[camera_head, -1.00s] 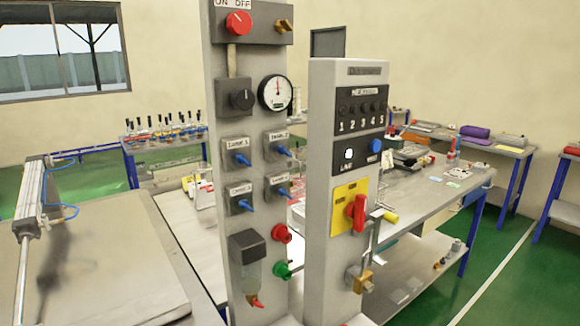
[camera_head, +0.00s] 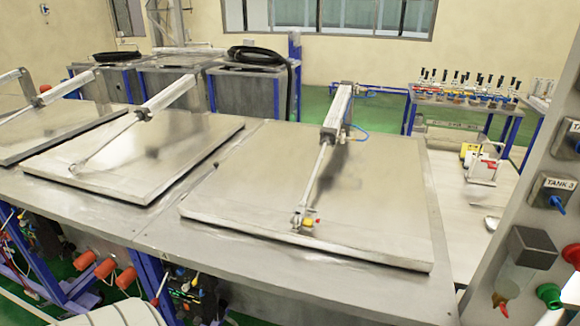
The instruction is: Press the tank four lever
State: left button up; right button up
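The grey control panel (camera_head: 535,190) is cut off by the right edge of the head view. A blue lever under a "TANK 3" label (camera_head: 556,203) shows on it. Part of another lever box (camera_head: 566,140) shows above. The tank four lever is not in view now. A flat metal tank lid (camera_head: 370,190) with a pneumatic cylinder (camera_head: 338,108) lies in the middle, looking closed. More lids lie to the left, one of them in full (camera_head: 150,150). Neither of my grippers is in view.
A red knob (camera_head: 499,305) and a green knob (camera_head: 549,295) sit low on the panel. The metal bench edge (camera_head: 240,275) runs across the front. Orange fittings (camera_head: 105,268) and hoses sit below it at left. A rack of bottles (camera_head: 465,90) stands behind.

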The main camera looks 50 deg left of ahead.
aim_at(155, 302)
jog(key=u, duration=1.3)
jog(key=k+u, duration=0.15)
jog(key=u, duration=1)
